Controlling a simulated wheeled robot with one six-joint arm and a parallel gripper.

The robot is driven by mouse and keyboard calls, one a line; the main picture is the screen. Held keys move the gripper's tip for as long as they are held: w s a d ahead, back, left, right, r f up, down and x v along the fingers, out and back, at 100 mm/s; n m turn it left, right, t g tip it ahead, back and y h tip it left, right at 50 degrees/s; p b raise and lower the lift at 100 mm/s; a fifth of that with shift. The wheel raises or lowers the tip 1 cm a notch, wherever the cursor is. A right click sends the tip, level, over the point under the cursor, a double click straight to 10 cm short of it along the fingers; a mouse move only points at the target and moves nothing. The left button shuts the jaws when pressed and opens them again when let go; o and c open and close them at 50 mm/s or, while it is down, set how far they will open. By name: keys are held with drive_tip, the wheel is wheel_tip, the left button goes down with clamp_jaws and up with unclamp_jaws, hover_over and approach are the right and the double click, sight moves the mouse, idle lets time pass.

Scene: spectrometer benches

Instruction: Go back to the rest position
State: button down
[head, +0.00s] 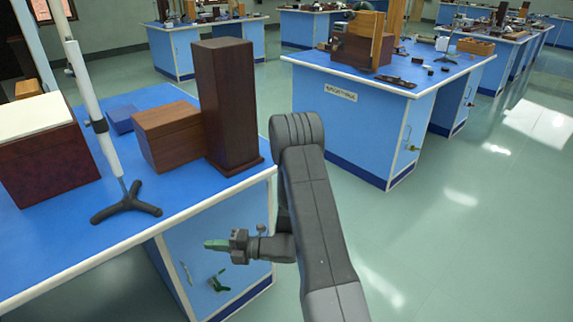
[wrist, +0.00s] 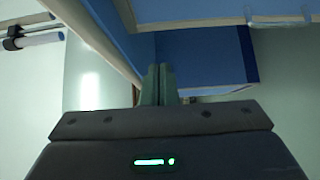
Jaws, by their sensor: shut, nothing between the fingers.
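My gripper (head: 214,244) is at the lower middle of the head view, in front of the side of the near blue bench (head: 262,215) and below its top. Its green fingers point left. In the wrist view the two fingers (wrist: 158,84) are together, with nothing seen between them. My arm comes in from the bottom of the head view and folds down to the gripper.
On the near bench stand a tall dark wooden block (head: 226,100), a brown wooden box (head: 172,135), a small blue box (head: 121,119) and a tripod stand (head: 126,207). Another blue bench (head: 350,115) with apparatus stands behind. Open floor (head: 460,240) lies right.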

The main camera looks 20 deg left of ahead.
sight(177, 236)
drive_tip(key=shift+s+a, duration=0.1)
drive_tip(key=shift+a, duration=0.05)
drive_tip(key=shift+w+a+x, duration=0.1)
drive_tip(key=shift+w+x, duration=0.25)
drive_tip(key=shift+x, duration=1.7)
drive_tip(key=shift+w+a+x, duration=0.15)
drive_tip(key=shift+w+x, duration=0.15)
drive_tip(key=shift+x, duration=1.75)
drive_tip(key=shift+w+a+x, duration=0.1)
drive_tip(key=shift+w+x, duration=0.25)
drive_tip(key=shift+x, duration=1.7)
